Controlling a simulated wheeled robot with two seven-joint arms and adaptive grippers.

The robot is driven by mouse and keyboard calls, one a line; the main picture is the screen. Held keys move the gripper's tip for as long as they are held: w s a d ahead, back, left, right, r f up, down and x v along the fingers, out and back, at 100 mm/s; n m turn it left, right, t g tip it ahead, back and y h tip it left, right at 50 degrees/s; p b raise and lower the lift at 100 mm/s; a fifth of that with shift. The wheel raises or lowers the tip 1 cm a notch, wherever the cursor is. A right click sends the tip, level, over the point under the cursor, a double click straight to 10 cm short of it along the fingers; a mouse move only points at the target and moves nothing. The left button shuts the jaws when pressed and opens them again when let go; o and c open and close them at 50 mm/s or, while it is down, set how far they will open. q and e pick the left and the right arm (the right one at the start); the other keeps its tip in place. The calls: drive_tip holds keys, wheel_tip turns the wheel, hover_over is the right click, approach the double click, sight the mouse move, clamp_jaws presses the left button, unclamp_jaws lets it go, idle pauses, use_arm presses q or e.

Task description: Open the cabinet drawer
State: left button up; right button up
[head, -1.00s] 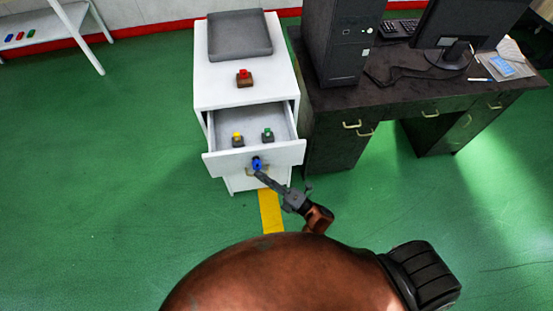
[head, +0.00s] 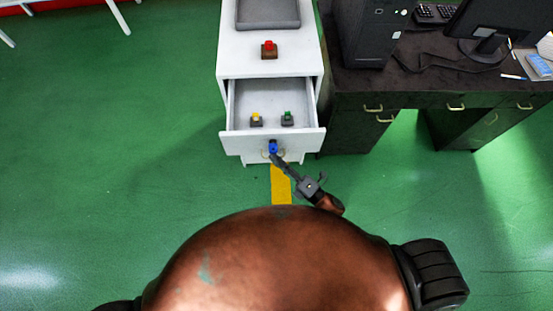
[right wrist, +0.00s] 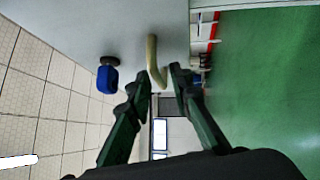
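The white cabinet (head: 226,62) stands ahead in the head view. Its top drawer (head: 236,144) is pulled well out and holds a yellow-topped block (head: 256,119) and a green-topped block (head: 288,118). A blue, black-capped piece (head: 273,147) is at the drawer front; it also shows in the right wrist view (right wrist: 107,78). My right gripper (head: 276,160) is at the drawer front. In the right wrist view, the pale curved handle (right wrist: 152,58) lies between its fingertips (right wrist: 156,80), with visible gaps; contact is unclear. My left gripper is out of view.
A red-topped block (head: 269,50) and a grey tray (head: 268,14) are on the cabinet. A dark desk (head: 350,88) with a computer tower (head: 368,35) and monitor stands close on the right. Green floor (head: 120,130) is clear on the left.

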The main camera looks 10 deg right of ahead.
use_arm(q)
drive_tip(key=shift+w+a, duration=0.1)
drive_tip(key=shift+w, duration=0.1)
use_arm(e)
drive_tip(key=shift+o, duration=0.3)
drive_tip(key=v, duration=1.2)
